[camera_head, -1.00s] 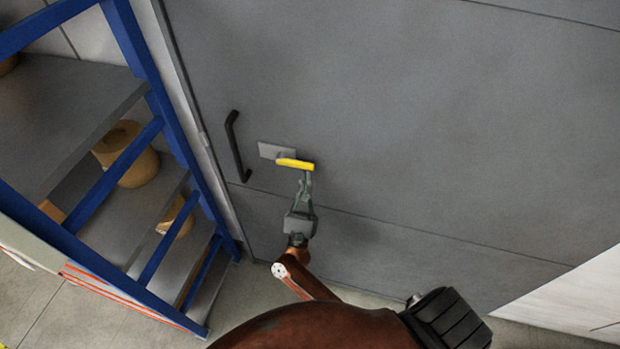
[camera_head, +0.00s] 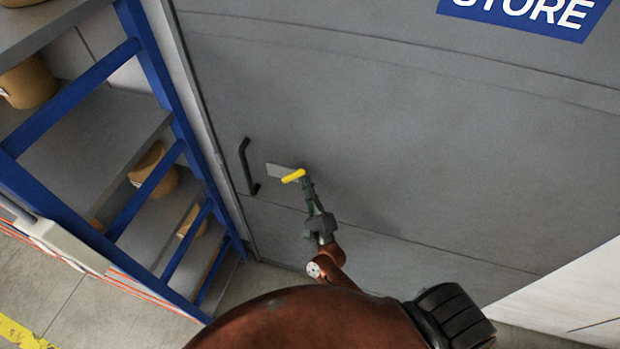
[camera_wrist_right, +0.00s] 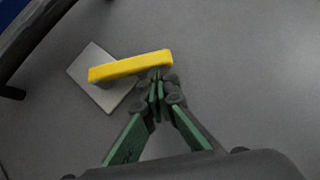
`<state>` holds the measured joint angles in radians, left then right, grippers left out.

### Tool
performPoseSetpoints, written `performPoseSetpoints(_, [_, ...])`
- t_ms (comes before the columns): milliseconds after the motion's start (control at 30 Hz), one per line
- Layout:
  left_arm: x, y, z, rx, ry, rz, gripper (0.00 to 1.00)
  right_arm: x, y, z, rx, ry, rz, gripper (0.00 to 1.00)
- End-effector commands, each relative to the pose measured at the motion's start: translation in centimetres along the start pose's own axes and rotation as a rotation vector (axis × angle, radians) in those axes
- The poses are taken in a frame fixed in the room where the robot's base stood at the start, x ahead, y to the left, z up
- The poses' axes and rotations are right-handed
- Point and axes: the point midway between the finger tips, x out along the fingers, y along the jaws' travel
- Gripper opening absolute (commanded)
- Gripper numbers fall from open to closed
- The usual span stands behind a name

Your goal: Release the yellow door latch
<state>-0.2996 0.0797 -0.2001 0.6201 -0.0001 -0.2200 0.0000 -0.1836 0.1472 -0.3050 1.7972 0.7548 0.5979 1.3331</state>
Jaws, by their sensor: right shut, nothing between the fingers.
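The yellow door latch (camera_head: 293,176) is a short yellow lever on a light grey plate (camera_head: 277,169) fixed to the grey door. In the right wrist view the yellow latch (camera_wrist_right: 130,66) lies across the plate (camera_wrist_right: 100,84), slightly tilted with its right end higher. My right gripper (camera_head: 306,183) is shut and empty. Its fingertips (camera_wrist_right: 157,76) are at the right part of the lever, just below it in the wrist view; I cannot tell whether they touch it. My left gripper is not in view.
A black door handle (camera_head: 246,165) is left of the latch. A blue-framed shelf rack (camera_head: 165,85) with brown rolls (camera_head: 153,168) stands close on the left. The grey door (camera_head: 400,130) is clear to the right, below a blue STORE sign (camera_head: 530,14).

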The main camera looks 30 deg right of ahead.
Motion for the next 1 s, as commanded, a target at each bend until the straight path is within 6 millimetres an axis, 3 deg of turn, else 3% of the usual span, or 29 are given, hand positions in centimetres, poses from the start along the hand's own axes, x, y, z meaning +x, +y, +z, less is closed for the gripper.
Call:
performPoseSetpoints(33, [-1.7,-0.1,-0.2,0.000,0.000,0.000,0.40,0.6,-0.9,0.6,-0.026,0.001,0.026,0.00])
performPoseSetpoints(100, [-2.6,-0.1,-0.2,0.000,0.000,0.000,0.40,0.9,-1.0,0.9,-0.064,0.002,0.065,0.00])
performPoseSetpoints(300, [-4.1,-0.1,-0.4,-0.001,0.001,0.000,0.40,1.6,-0.9,1.6,-0.097,0.000,0.098,0.00])
performPoseSetpoints(1000, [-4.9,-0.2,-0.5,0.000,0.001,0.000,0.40,2.6,-1.0,2.5,-0.095,0.000,0.094,0.00])
